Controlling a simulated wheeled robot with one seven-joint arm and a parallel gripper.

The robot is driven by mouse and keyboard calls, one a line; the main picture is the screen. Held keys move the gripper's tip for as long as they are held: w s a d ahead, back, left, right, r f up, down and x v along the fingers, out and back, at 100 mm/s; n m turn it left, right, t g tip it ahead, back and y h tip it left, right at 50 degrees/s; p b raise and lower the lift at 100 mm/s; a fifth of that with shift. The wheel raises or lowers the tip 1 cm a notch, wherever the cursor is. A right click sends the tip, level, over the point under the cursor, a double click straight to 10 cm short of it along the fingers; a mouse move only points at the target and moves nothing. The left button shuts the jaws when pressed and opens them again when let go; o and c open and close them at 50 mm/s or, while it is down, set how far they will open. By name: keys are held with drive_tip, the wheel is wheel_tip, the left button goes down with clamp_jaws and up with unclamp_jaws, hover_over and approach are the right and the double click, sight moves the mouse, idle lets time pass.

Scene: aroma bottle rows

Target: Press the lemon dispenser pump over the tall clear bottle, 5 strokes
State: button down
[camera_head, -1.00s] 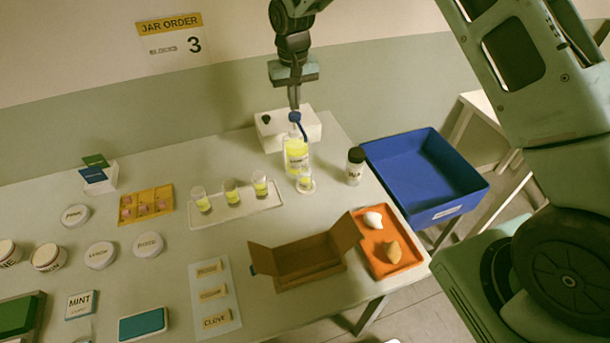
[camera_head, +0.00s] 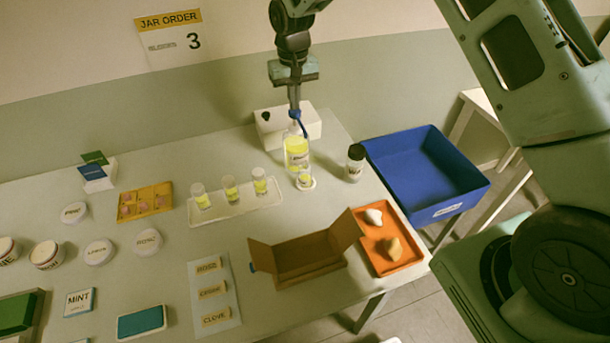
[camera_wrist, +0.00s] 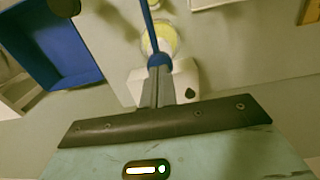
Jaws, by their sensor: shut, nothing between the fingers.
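The lemon dispenser (camera_head: 296,155) is a clear bottle of yellow liquid with a blue pump head (camera_head: 297,115) at the back of the table. My gripper (camera_head: 295,107) is shut and points down right at the pump head. In the wrist view its fingertips (camera_wrist: 158,72) meet the blue pump head (camera_wrist: 158,60), with the blue spout running away from them. A small clear vessel (camera_head: 305,183) with yellow in it stands on a white round base in front of the dispenser, below the spout. How tall it is cannot be told, as the dispenser overlaps it.
A white box (camera_head: 306,120) stands behind the dispenser. A black-capped bottle (camera_head: 355,163) is close on the right. A white tray (camera_head: 235,210) holds three yellow-filled vessels on the left. A cardboard box (camera_head: 303,263), orange tray (camera_head: 412,264) and blue bin (camera_head: 425,165) lie nearer or right.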

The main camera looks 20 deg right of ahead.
drive_tip(key=shift+f+b, duration=0.55)
drive_tip(key=shift+f, duration=0.55)
drive_tip(key=shift+r, duration=0.2)
drive_tip(key=shift+r+p, duration=1)
drive_tip(key=shift+r, duration=0.4)
drive_tip(key=shift+r, duration=0.1)
wheel_tip(320, 180, up, 6)
drive_tip(key=p, duration=0.3)
drive_tip(key=shift+p, duration=0.4)
